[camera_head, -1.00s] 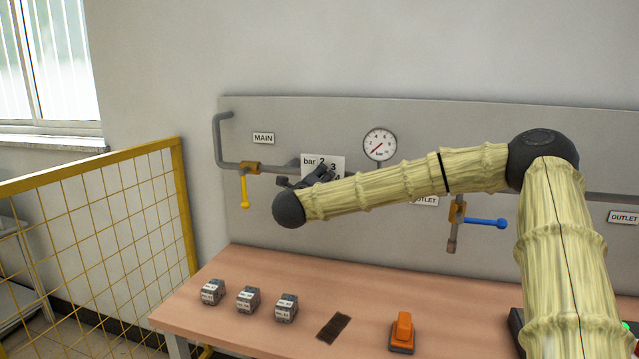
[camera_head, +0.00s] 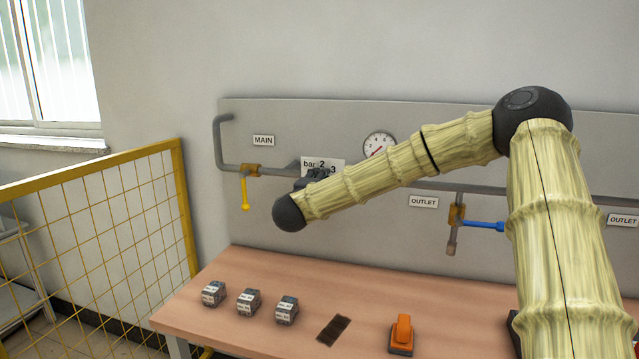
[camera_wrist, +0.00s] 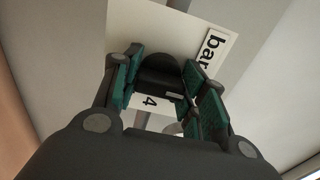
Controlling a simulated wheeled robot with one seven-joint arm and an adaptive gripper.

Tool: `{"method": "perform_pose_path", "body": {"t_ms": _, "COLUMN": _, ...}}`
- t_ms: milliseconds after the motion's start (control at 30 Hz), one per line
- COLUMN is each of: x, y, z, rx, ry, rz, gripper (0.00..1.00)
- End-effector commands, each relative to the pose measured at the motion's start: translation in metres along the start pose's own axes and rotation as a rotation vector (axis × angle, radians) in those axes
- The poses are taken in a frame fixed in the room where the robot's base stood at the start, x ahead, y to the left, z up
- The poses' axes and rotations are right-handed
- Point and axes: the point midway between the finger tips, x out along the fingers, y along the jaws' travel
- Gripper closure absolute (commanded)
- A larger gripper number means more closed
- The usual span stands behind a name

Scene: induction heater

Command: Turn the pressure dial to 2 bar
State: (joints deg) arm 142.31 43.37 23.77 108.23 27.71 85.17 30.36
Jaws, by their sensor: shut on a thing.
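The pressure dial is a dark knob (camera_wrist: 160,72) in front of a white scale plate (camera_wrist: 160,28) with "bar" and "4" readable in the wrist view. My gripper (camera_wrist: 163,84) has its green-padded fingers on either side of the knob and is shut on it. The knob's pointer setting cannot be read. The round pressure gauge (camera_head: 379,146) has a red needle pointing to the lower left; my forearm covers its lower edge.
The grey panel (camera_head: 260,215) carries pipes, a yellow-handled valve (camera_head: 245,192) at MAIN and a blue-handled valve (camera_head: 484,225). A yellow mesh fence (camera_head: 110,240) borders the left.

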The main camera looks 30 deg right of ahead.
Motion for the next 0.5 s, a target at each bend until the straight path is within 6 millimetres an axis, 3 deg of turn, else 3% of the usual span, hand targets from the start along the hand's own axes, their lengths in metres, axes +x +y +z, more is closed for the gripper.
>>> {"method": "perform_pose_path", "body": {"t_ms": 467, "x": -0.0011, "y": 0.0024, "z": 0.0008, "rx": -0.018, "ry": -0.003, "rz": 0.003, "gripper": 0.82}}
{"method": "perform_pose_path", "body": {"t_ms": 500, "x": -0.0011, "y": 0.0024, "z": 0.0008, "rx": -0.018, "ry": -0.003, "rz": 0.003, "gripper": 0.56}}
